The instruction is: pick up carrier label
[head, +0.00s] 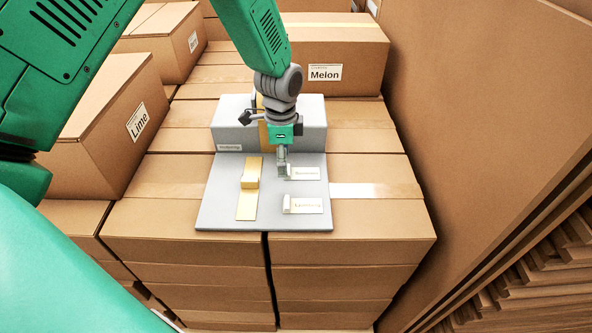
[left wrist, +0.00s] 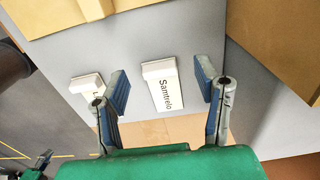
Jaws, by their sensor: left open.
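Two small white carrier labels with raised blocks at one end lie on a grey board (head: 215,205). The one reading "Samtrelo" (head: 308,173) is the farther one in the head view; it also shows in the left wrist view (left wrist: 163,90). The nearer label (head: 307,205) has blurred lettering and sits left of Samtrelo in the wrist view (left wrist: 88,84). My left gripper (head: 283,170) points down at the Samtrelo label and partly hides its raised end. Its blue-grey fingers (left wrist: 163,84) are open, one on each side of that label, and appear empty.
A gold piece with a raised block (head: 248,185) lies left of the labels on the board. A grey box (head: 311,118) stands just behind. Cardboard cartons marked Lime (head: 92,130) and Melon (head: 340,55) stand around, and a tall brown wall (head: 480,110) rises at right.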

